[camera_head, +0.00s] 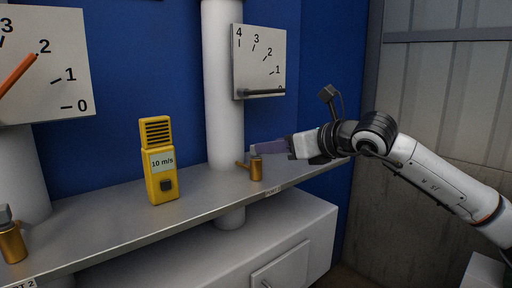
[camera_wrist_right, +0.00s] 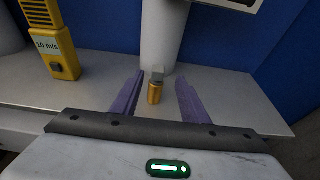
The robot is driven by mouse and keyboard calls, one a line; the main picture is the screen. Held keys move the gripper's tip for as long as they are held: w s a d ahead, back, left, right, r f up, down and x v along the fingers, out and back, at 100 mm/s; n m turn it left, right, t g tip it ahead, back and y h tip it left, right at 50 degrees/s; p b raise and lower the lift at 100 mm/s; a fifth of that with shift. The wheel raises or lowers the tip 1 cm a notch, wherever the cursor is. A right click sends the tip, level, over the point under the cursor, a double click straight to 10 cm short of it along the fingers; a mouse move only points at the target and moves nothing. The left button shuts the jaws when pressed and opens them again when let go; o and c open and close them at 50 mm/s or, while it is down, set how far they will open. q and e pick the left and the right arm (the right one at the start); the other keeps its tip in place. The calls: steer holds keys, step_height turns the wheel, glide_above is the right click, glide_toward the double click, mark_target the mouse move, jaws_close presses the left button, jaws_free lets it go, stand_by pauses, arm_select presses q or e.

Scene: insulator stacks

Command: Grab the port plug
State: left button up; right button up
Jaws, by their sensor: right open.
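A brass port plug with a grey square head (camera_head: 256,172) stands upright on the shelf in front of the right-hand white column. It also shows in the right wrist view as a brass plug (camera_wrist_right: 155,94), beyond and between the two purple fingers. My right gripper (camera_head: 258,149) reaches in from the right at about the height of the plug's head. In the right wrist view my right gripper (camera_wrist_right: 157,98) is open and empty. A second brass plug (camera_head: 12,243) stands at the shelf's left end. My left gripper is not in view.
A yellow handheld meter reading 10 m/s (camera_head: 160,185) stands on the grey shelf (camera_head: 110,212) left of the plug. A white gauge panel (camera_head: 260,62) hangs above, on the right-hand white column (camera_head: 223,120). A larger gauge (camera_head: 45,70) is at left. A light cabinet (camera_head: 290,240) sits below.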

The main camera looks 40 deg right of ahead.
mark_target(256, 159)
steer(key=p+x, duration=0.2)
steer(key=x, duration=0.2)
steer(key=shift+w+a+f, duration=0.1)
steer(key=shift+w+a, duration=0.05)
steer(key=shift+w, duration=0.1)
steer(key=shift+w+f, duration=0.15)
steer(key=shift+w, duration=0.05)
steer(key=shift+c, duration=0.5)
jaws_close()
